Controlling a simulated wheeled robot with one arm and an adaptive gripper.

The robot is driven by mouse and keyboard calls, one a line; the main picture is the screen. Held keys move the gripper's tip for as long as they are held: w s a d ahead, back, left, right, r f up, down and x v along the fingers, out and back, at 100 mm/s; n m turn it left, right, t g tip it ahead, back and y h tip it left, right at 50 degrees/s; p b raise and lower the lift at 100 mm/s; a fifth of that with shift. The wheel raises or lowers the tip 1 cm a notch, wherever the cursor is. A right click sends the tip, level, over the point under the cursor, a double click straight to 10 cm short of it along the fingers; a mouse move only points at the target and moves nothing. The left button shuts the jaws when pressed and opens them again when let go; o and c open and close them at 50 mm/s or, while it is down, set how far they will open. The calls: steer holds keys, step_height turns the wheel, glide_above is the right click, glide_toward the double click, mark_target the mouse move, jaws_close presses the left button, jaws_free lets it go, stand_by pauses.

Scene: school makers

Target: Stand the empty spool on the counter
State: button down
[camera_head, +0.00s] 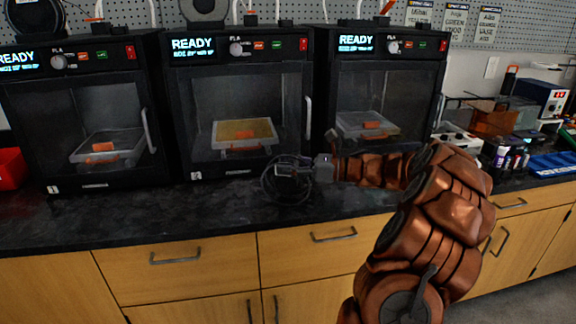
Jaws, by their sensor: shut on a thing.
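The empty spool (268,189) is a dark, see-through ring. It is at the counter (130,215), in front of the gap between the middle and right printers. Its round face is turned largely toward the camera, so it looks roughly upright. My gripper (287,172) reaches in from the right and is shut on the spool. The gripper's fingers cover part of the spool. I cannot tell whether the spool's lower edge touches the counter.
Three black printers, left (85,55), middle (205,80) and right (375,75), stand along the back. A red bin (11,170) is at the far left. Small equipment and a blue tray (553,165) crowd the right end. The front counter strip at left is clear.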

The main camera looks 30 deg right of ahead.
steer(key=shift+f+b, duration=0.2)
steer(key=shift+b, duration=0.1)
steer(key=c, duration=0.6)
jaws_free()
steer(key=shift+o, duration=0.2)
steer(key=shift+r, duration=0.1)
steer(key=shift+r+p, duration=0.2)
steer(key=shift+p, duration=0.25)
steer(key=shift+s+d+f, duration=0.1)
steer(key=shift+s+d, duration=0.1)
steer(key=shift+d, duration=0.1)
steer(key=b+v, duration=0.1)
steer(key=v, duration=1)
steer(key=shift+s, duration=0.2)
